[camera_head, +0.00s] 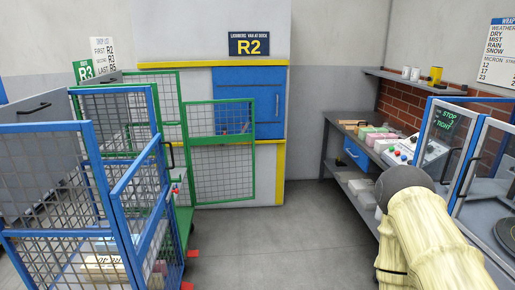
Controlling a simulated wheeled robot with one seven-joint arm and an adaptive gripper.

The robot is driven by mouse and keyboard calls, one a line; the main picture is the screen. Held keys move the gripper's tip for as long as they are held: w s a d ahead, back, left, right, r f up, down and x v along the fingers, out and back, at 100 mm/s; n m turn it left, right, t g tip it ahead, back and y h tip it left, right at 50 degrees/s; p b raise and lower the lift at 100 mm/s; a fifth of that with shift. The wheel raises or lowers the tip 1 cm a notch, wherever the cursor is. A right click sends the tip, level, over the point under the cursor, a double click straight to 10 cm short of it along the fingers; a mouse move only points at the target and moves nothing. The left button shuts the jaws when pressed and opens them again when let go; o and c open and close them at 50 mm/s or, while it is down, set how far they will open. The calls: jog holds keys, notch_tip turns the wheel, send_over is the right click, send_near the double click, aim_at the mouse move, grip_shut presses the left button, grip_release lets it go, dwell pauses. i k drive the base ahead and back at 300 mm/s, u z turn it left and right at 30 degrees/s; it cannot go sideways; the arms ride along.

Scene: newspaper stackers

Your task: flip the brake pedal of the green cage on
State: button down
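The green cage (222,172) is a wheeled mesh cage with a green frame, standing behind the blue cage (105,185) at the left. Its front mesh panel faces me, and its green base (184,222) shows low down beside the blue cage. A red pedal (192,253) sticks out near the floor just in front of the green base, and a second red pedal (187,285) is nearer, by the blue cage. I cannot tell for sure which cage each pedal belongs to. The blue cage hides much of the green one. My gripper is not in view; part of my arm shows at the lower right.
The grey floor (280,235) between the cages and the right-hand workbench (345,150) is clear. A machine with a blue-framed guard (465,150) stands at the right. Behind the green cage is a wall with a blue door (262,100) and an R2 sign (249,44).

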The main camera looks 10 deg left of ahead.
aim_at(191, 253)
jog(key=u, duration=0.35)
jog(key=i, duration=1.6)
jog(key=u, duration=0.45)
jog(key=i, duration=0.55)
jog(key=u, duration=0.15)
